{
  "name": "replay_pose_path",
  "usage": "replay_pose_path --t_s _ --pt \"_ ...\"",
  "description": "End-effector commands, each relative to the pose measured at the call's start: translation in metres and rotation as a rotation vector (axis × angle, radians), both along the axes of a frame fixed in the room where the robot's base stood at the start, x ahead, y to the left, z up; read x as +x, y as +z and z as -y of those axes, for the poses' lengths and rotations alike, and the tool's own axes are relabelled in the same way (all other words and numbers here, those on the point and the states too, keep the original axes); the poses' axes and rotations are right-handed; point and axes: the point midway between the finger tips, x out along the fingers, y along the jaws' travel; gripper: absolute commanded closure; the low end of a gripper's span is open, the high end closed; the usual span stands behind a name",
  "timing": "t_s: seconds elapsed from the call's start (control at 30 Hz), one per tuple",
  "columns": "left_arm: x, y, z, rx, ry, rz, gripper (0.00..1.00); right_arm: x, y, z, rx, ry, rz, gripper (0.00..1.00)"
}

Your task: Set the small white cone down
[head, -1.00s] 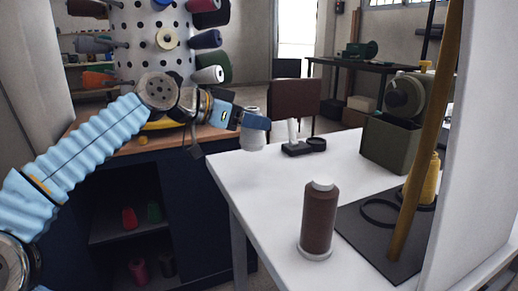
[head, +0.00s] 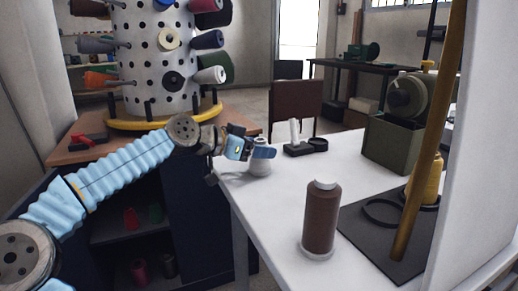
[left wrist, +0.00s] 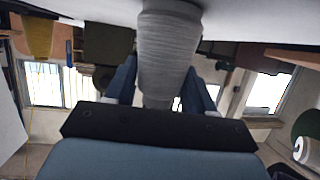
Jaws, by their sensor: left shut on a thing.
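The small white cone (head: 260,168) is at the left far corner of the white table (head: 275,215) in the head view. My left gripper (head: 262,153) is shut on its upper part. In the left wrist view the cone (left wrist: 168,50) shows as a pale grey wound body between the two blue fingers, its wide end against or very close to the white surface. I cannot tell if it bears its weight on the table. My right gripper is not in view.
A large brown spool (head: 320,220) stands at the table's front. A black stand with a white post (head: 295,140) is right of the cone. A dark mat (head: 380,235), a green machine (head: 392,140) and a yellow post (head: 428,130) take the right side.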

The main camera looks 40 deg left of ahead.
Motion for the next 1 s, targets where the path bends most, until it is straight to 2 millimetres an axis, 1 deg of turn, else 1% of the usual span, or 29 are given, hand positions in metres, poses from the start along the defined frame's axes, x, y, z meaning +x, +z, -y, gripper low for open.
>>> replay_pose_path --t_s 0.13,0.17,0.3,0.33,0.57,0.67,0.7,0.77,0.87,1.0 --pt "0.000 -0.004 0.000 0.000 0.001 0.000 0.77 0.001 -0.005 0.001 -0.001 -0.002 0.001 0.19" --pt "0.000 -0.003 0.000 0.000 0.000 0.000 0.43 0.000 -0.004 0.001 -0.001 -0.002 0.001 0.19" --pt "0.000 -0.002 0.000 0.000 0.000 0.000 0.22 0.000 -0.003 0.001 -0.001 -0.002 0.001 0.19" --pt "0.000 -0.002 0.000 0.000 0.000 0.000 0.20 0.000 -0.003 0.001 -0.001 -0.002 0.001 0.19" --pt "0.000 -0.002 0.000 0.000 0.000 0.000 0.20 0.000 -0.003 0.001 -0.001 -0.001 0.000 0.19" --pt "0.000 0.002 0.000 0.000 0.000 0.000 0.20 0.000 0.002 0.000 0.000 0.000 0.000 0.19" --pt "-0.003 0.002 -0.002 -0.002 0.002 0.000 0.20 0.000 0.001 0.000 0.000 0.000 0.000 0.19" --pt "-0.011 0.004 -0.006 -0.003 0.004 0.000 0.20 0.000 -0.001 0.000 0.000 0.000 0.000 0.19" --pt "-0.030 0.011 -0.013 -0.003 0.006 0.001 0.20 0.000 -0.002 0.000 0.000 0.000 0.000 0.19" --pt "-0.060 0.023 -0.024 -0.003 0.007 0.002 0.20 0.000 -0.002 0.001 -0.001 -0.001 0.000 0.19"
